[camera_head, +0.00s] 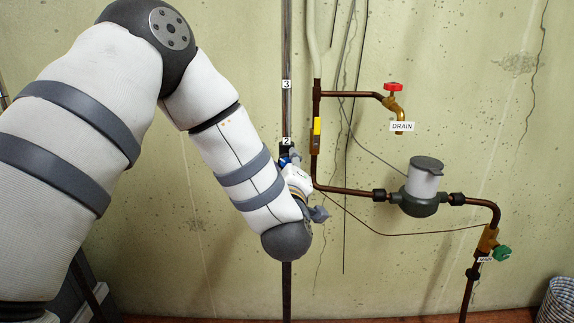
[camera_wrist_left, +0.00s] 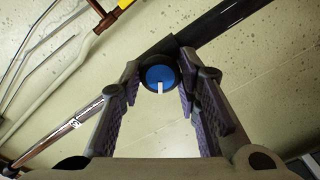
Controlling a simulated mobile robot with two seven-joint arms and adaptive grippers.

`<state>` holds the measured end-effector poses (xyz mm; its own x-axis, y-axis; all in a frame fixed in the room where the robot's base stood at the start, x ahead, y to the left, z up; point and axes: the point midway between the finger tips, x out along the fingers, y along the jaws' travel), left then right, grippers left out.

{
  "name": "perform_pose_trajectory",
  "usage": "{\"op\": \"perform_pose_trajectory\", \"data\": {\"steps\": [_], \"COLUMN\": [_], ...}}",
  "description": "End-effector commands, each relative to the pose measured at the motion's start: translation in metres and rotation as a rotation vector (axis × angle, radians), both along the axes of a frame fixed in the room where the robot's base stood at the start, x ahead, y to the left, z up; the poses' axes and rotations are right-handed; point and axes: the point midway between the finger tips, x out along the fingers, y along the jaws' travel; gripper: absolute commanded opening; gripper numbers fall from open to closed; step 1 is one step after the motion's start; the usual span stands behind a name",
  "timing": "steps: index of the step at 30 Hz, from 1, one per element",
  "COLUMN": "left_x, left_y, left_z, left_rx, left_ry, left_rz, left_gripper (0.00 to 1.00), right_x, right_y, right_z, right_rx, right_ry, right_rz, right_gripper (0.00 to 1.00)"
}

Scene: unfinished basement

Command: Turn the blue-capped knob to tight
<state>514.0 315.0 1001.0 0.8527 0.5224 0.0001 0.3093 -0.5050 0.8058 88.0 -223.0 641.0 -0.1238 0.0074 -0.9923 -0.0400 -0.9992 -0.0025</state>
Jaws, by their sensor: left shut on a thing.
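The blue-capped knob (camera_wrist_left: 160,76) sits between the fingers of my left gripper in the left wrist view. Its round cap is blue with a dark rim, and a white mark on it points toward the bottom of that picture. My left gripper (camera_wrist_left: 159,68) is shut on the knob, with a ridged finger pad on either side. In the head view the gripper (camera_head: 290,166) is at the vertical pole (camera_head: 286,110), near label 2, and only a bit of blue shows there. My forearm and wrist hide most of the knob. My right gripper is not in view.
Right of the pole are copper pipes, a red-handled drain tap (camera_head: 394,92), a grey meter (camera_head: 422,188) and a green-handled valve (camera_head: 501,253). A yellow-handled valve (camera_head: 317,128) is close to the gripper. A basket (camera_head: 556,300) stands at bottom right.

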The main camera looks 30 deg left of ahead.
Motion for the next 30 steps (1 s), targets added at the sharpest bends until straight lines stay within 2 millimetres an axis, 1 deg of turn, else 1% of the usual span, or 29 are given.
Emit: {"op": "perform_pose_trajectory", "data": {"steps": [18, 24, 30], "left_x": [-0.0001, -0.0002, -0.0002], "left_y": [0.0004, 0.0003, 0.0003], "left_z": [0.0007, 0.0006, 0.0008], "left_rx": [0.492, 0.626, 0.724], "left_ry": [0.299, 0.382, 0.441], "left_rz": [0.001, 0.002, 0.003], "left_gripper": [0.02, 0.02, 0.02], "right_x": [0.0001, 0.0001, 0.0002], "right_y": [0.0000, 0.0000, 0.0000], "right_z": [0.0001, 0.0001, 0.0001], "right_rx": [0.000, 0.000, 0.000], "right_ry": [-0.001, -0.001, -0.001], "right_rz": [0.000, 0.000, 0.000], "right_gripper": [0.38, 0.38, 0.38]}}
